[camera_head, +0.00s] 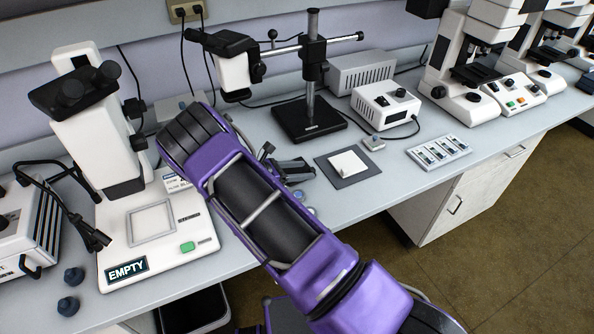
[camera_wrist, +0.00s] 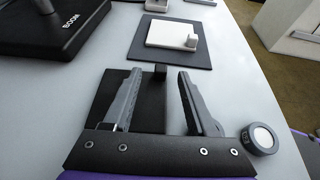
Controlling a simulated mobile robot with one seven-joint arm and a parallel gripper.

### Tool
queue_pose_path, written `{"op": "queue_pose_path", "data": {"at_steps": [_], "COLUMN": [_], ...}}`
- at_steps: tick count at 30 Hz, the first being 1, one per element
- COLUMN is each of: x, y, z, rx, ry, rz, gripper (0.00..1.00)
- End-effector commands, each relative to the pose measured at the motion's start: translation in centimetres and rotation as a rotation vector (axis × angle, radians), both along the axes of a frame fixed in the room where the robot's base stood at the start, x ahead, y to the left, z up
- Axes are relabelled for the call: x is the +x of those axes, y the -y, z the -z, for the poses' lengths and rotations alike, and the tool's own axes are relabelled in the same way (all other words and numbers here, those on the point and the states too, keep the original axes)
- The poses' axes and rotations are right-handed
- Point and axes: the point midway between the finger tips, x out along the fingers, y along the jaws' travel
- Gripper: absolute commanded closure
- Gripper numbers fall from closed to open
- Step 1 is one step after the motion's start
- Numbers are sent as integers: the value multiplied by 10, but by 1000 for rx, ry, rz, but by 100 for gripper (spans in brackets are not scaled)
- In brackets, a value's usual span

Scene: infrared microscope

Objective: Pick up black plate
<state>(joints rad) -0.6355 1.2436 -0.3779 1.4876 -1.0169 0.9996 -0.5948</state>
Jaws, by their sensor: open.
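A black plate (camera_wrist: 150,102) lies flat on the light bench below my gripper in the wrist view. A small dark knob stands at its far edge. My gripper (camera_wrist: 158,73) is open, with its fingers above the plate and their tips on either side of the knob; nothing is held. The gripper body hides the plate's near part, and I cannot tell whether the fingers touch it. In the head view my gripper (camera_head: 291,172) is low over the bench, and the plate is hard to separate from the dark fingers there.
A white plate with a knob (camera_wrist: 168,34) rests on a dark mat (camera_wrist: 147,54) just beyond. A black microscope base (camera_wrist: 60,28) stands at the left. A small round knobbed item (camera_wrist: 259,139) is beside my right finger. The bench front edge is close on the right.

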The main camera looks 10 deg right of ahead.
Motion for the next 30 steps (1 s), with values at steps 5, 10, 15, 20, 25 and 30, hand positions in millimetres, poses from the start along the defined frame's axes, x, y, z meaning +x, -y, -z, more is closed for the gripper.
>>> {"op": "queue_pose_path", "data": {"at_steps": [5, 10, 15, 20, 25, 30], "x": [7, 12, 12, 12, 12, 12], "y": [26, 40, 40, 39, 39, 39], "z": [9, 16, 16, 16, 16, 16], "rx": [-3, -1, 0, -1, -1, -1], "ry": [-1, -2, -1, -1, -1, -1], "rz": [2, 1, 1, 1, 1, 1], "gripper": [43, 43, 43, 70, 100, 100]}}
